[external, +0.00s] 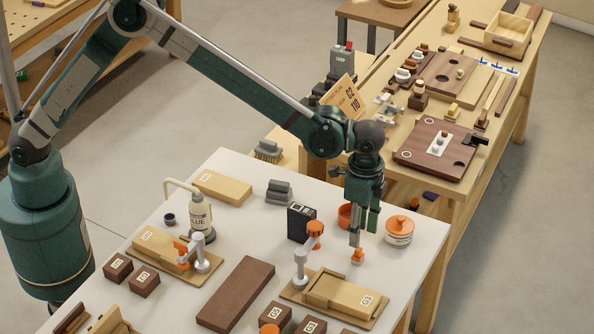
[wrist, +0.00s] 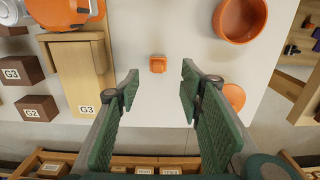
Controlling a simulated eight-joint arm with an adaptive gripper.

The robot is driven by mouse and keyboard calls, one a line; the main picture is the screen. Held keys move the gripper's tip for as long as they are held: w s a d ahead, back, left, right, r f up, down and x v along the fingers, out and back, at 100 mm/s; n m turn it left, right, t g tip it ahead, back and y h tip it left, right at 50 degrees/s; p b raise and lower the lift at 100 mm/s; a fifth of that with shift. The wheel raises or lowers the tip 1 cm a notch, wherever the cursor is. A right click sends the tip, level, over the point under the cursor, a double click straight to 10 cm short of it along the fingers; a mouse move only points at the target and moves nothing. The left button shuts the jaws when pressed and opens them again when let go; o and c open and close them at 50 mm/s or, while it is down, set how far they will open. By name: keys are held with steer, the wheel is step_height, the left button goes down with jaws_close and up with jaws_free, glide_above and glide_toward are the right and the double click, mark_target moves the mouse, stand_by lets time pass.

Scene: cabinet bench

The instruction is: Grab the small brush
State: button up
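A grey block with a bristle-like underside (external: 268,150) sits on the wooden surface beyond the white table and looks like a brush. I cannot tell for certain that it is the small brush. My gripper (external: 357,240) points down over the right part of the white table. A small orange piece (external: 357,257) is just below its fingertips; in the wrist view this piece (wrist: 157,64) lies ahead, roughly between the fingers. In that view my gripper (wrist: 160,76) has its two green fingers wide apart, with nothing between them. The grey brush-like block is not in the wrist view.
An orange bowl (external: 345,215) and an orange-lidded jar (external: 399,233) stand close to my gripper. A black box (external: 301,223), an orange-topped clamp (external: 315,236) and a grey stepped block (external: 279,191) are to its left. A glue bottle (external: 199,214) stands farther left.

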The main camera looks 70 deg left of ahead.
mark_target(359, 249)
steer(key=shift+f, duration=0.1)
steer(key=shift+f, duration=1.2)
steer(key=shift+f, duration=0.1)
steer(key=shift+s+d+f+b, duration=0.15)
steer(key=shift+f+b, duration=0.55)
steer(key=shift+f, duration=1.8)
steer(key=shift+c, duration=0.6)
steer(key=c, duration=0.7)
